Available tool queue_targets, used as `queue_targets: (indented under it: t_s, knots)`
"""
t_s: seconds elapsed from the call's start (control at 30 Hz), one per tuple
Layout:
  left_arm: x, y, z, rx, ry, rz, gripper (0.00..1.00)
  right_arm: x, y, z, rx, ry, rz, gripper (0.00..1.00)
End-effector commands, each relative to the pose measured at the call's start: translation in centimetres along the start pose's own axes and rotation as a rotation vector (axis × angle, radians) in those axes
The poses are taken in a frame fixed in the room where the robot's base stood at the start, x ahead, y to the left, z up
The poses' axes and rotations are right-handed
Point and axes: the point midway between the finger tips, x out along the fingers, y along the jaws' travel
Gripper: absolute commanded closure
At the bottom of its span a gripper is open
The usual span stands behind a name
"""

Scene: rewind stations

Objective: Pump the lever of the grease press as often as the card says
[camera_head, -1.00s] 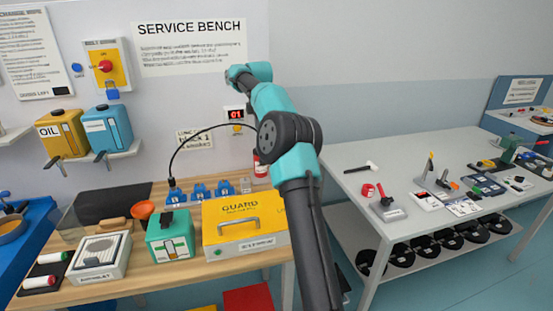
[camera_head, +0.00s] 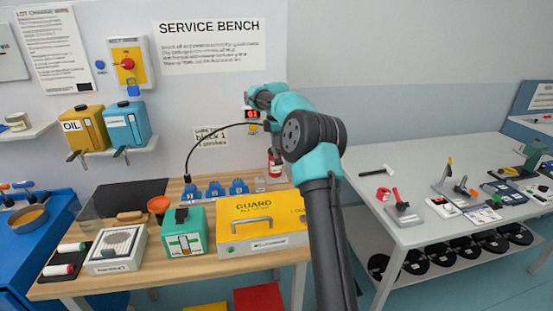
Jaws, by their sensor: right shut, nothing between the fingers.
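A wall unit with a red lit counter (camera_head: 251,114), which seems to read 01, and a yellow part below it appears to be the grease press. A black hose (camera_head: 205,134) runs from it down to the leftmost of the blue blocks (camera_head: 191,193) on the bench. I cannot make out its lever, which my right arm may hide. A paper card (camera_head: 211,137) beside it reads "block 1" with a small, unreadable line below. My right gripper (camera_head: 250,92) is shut and empty, just above the counter; its fingertips are hard to see. My left gripper is not in view.
A yellow guard box (camera_head: 262,222), a green box (camera_head: 183,232) and an orange funnel (camera_head: 159,205) stand on the wooden bench. A red bottle (camera_head: 275,162) stands at the back. A grey table (camera_head: 400,165) with tools is at right.

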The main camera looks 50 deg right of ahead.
Motion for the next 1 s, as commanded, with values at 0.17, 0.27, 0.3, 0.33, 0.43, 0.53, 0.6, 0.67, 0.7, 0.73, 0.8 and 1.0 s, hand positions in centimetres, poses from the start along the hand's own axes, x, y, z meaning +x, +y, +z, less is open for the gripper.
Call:
queue_targets:
  t_s: [0.17, 0.27, 0.3, 0.33, 0.43, 0.53, 0.6, 0.67, 0.7, 0.73, 0.8, 1.0]
  knots:
    - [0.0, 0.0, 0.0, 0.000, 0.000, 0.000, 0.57, 3.1, -0.1, 0.0, 0.000, 0.000, -0.004, 1.00]
    - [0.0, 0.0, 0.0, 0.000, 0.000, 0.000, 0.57, 4.7, -0.1, 0.1, 0.001, 0.000, -0.003, 1.00]
    - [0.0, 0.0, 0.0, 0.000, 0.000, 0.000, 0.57, 5.2, -0.1, 0.1, 0.001, 0.000, -0.002, 1.00]
    - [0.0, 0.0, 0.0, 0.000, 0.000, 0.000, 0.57, 5.6, -0.1, 0.0, 0.001, 0.000, -0.002, 1.00]
    - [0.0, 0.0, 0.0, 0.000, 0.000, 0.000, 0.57, 6.5, 0.0, 0.0, 0.000, 0.001, 0.000, 1.00]
    - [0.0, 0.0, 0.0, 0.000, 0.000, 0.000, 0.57, 7.0, -0.1, 0.0, 0.000, 0.001, 0.000, 1.00]
    - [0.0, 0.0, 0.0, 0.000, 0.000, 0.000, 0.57, 7.2, -0.1, 0.0, 0.000, 0.001, 0.000, 1.00]
    - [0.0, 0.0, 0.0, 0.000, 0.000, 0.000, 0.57, 7.2, -0.1, 0.0, 0.000, 0.001, 0.000, 1.00]
    - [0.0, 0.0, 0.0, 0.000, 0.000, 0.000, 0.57, 7.2, -0.1, 0.0, 0.000, 0.001, 0.000, 1.00]
    - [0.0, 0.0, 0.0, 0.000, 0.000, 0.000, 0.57, 7.2, -0.1, 0.0, 0.000, 0.001, 0.000, 1.00]
    - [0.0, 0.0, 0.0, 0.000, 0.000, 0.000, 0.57, 7.2, -0.1, 0.0, 0.000, 0.001, 0.000, 1.00]
    - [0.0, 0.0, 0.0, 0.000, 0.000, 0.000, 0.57, 7.4, 0.1, -0.9, -0.011, 0.001, 0.010, 1.00]
